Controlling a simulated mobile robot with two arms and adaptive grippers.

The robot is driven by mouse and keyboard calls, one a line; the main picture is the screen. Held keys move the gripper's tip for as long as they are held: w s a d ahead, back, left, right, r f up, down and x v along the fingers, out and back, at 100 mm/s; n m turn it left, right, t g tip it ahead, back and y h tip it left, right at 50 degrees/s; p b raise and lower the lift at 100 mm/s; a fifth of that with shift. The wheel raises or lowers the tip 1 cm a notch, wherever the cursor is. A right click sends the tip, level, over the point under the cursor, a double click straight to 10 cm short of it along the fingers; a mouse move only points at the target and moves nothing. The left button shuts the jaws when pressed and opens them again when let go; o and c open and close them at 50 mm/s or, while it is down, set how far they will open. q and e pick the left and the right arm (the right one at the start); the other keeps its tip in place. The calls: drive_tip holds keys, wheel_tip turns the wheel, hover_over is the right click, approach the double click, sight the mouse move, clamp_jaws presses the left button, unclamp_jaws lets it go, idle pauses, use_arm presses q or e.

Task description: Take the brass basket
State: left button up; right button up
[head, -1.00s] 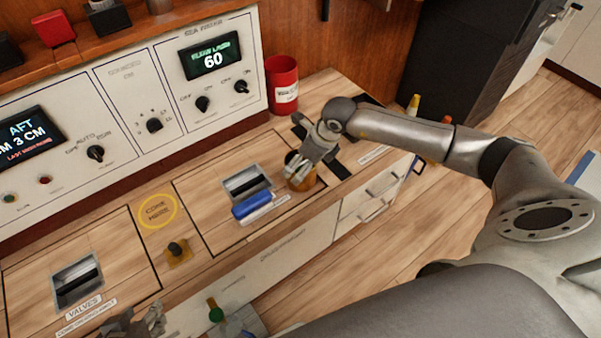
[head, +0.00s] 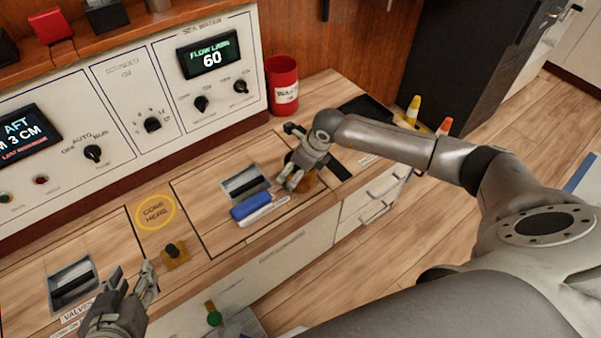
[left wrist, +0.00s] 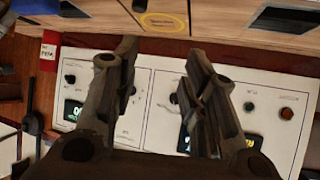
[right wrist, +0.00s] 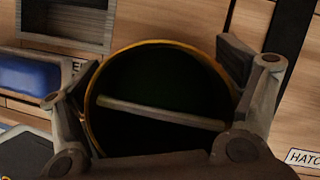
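The brass basket (head: 309,184) sits on the wooden counter, partly hidden behind my right gripper in the head view. In the right wrist view the basket (right wrist: 160,65) is a round vessel with a thin brass rim, a dark inside and a bar handle across its mouth. My right gripper (head: 296,179) is over it. In the right wrist view its fingers (right wrist: 165,95) are spread wide, one towards each side of the rim; contact cannot be told. My left gripper (head: 135,280) is open and empty above the counter's front left; its fingers stand apart in the left wrist view (left wrist: 165,75).
A blue-topped block (head: 251,208) and a recessed slot (head: 245,184) lie left of the basket. A red can (head: 283,86) stands behind. A small dark knob on a brass plate (head: 174,252) is near my left gripper. The control panel (head: 125,70) bounds the back.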

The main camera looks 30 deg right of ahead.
drive_tip(key=shift+s, duration=0.15)
drive_tip(key=c, duration=0.6)
drive_tip(key=shift+f, duration=0.1)
